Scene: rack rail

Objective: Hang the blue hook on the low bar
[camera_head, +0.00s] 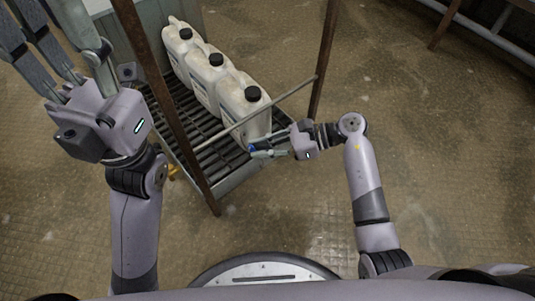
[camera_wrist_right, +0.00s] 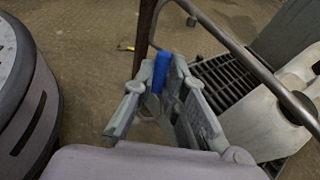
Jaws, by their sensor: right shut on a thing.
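The blue hook (camera_wrist_right: 161,72) is held upright between the fingers of my right gripper (camera_wrist_right: 165,85) in the right wrist view. In the head view only a small bit of the hook (camera_head: 252,148) shows at the fingertips of my right gripper (camera_head: 262,150). The low bar (camera_head: 268,107) is a thin metal rail across the front of the rack. The hook is apart from the bar (camera_wrist_right: 245,55) in the wrist view. My left gripper (camera_head: 48,22) is open and empty at the upper left of the head view. The hook's lower part is hidden by the fingers.
Several white jugs (camera_head: 208,75) with black caps stand on a dark slatted shelf (camera_head: 225,152) behind the bar. Two brown rack posts (camera_head: 168,110) flank the bar. The floor right of the rack is clear.

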